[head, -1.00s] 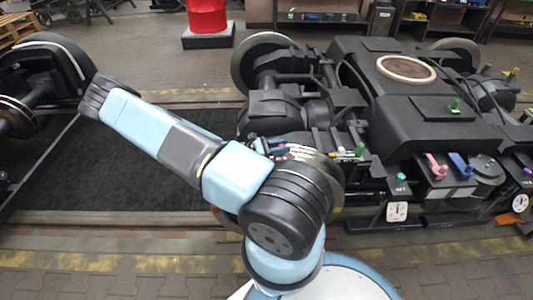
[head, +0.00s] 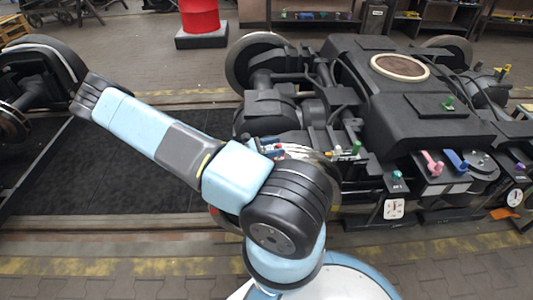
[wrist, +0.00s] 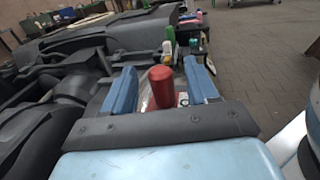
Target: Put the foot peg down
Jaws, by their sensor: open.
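My gripper (wrist: 160,75) shows in the wrist view with its two blue fingers apart. A red, round-topped peg (wrist: 161,86) stands upright between the fingers, with a gap visible on each side. It is the likely foot peg, but no label shows this. Its lower end is hidden by the dark gripper body. In the head view my arm hides most of the gripper, and only small red and blue bits show beyond it, beside the bogie (head: 420,110).
A green peg (head: 356,146) and a white one stand near the gripper. Pink (head: 432,162), blue (head: 457,160) and teal (head: 396,176) handles line the bogie's near side, above a white dial (head: 394,208). A dark mat (head: 110,165) lies clear at left. A red drum (head: 199,16) stands behind.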

